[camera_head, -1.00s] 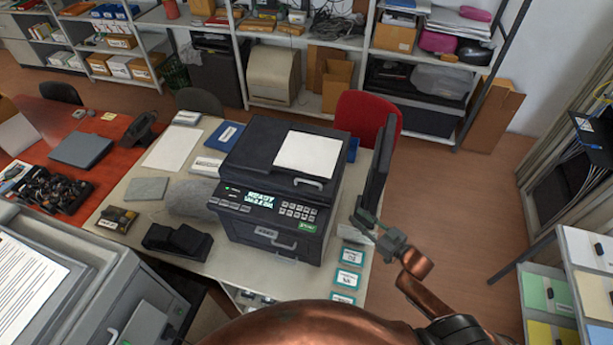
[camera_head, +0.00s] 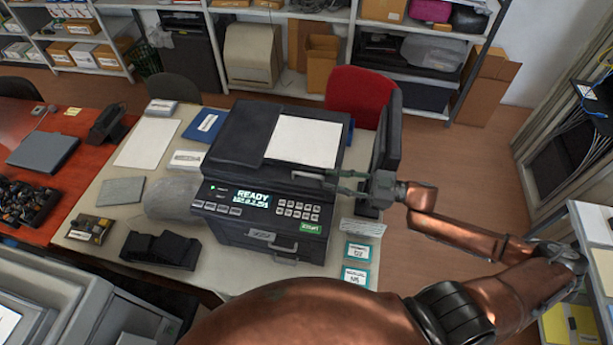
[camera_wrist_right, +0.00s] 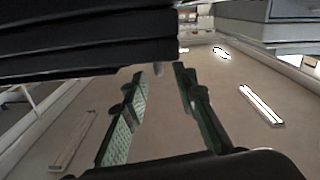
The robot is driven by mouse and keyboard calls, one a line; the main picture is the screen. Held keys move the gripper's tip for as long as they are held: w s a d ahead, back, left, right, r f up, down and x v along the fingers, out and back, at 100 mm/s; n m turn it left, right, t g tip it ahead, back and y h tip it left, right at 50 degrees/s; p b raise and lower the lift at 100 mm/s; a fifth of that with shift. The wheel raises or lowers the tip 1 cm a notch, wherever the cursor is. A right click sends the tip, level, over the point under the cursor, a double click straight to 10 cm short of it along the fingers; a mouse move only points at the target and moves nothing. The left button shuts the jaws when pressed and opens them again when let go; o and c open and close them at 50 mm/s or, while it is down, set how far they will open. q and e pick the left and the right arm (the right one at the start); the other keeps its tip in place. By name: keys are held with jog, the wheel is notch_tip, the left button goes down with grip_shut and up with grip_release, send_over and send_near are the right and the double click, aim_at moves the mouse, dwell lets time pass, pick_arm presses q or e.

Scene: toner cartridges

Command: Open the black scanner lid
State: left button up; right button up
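The black scanner lid (camera_head: 245,140) lies closed on top of the printer (camera_head: 262,222), with a white sheet (camera_head: 305,141) on it. A pale handle (camera_head: 307,174) is at the lid's front right edge. My right gripper (camera_head: 343,184) comes in from the right, its fingers pointing left close to this handle; I cannot tell whether they touch it. In the right wrist view the two green-padded fingers (camera_wrist_right: 160,112) stand apart with a gap between them. Dark layered edges fill the top left there. My left gripper is not in view.
A dark upright monitor (camera_head: 388,145) stands right of the printer, just behind my right gripper. Small labelled cards (camera_head: 357,251) lie at the table's right edge. A black holder (camera_head: 160,250) stands left of the printer. A red chair (camera_head: 358,95) is behind the table.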

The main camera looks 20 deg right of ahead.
aim_at(310, 175)
jog(key=p+x, duration=0.1)
jog(key=x, duration=0.5)
jog(key=shift+w+a+r, duration=0.1)
jog(key=shift+w+a, duration=0.05)
jog(key=shift+w, duration=0.15)
jog(key=shift+w+a, duration=0.25)
jog(key=shift+w+a+p, duration=0.1)
jog(key=shift+a+p, duration=0.1)
jog(key=shift+p, duration=0.1)
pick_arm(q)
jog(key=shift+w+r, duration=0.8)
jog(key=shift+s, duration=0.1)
pick_arm(e)
jog(key=shift+c, duration=0.4)
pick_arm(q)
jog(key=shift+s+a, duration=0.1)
pick_arm(e)
grip_shut()
